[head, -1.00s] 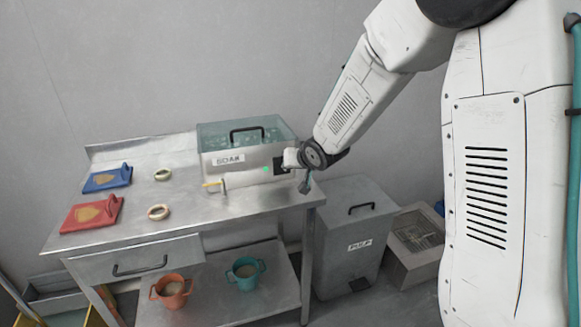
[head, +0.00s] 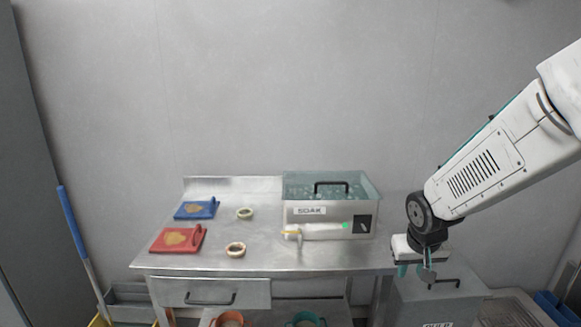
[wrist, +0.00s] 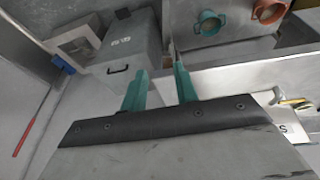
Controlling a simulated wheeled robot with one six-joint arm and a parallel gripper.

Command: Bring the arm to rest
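My gripper (head: 416,271) hangs at the end of my white arm, to the right of the steel table (head: 262,255) and above the grey bin (head: 440,297) in the head view. In the wrist view, the two teal fingers of my gripper (wrist: 160,86) stand apart with nothing between them. The grey bin (wrist: 125,55) shows beyond the fingers in that view. My gripper touches nothing that I can see.
The SOAK box (head: 300,222) stands at the table's right end. A blue board (head: 196,208), a red board (head: 178,239) and two rings (head: 245,213) lie to its left. An orange cup (wrist: 270,10) and a teal cup (wrist: 208,22) are on the lower shelf.

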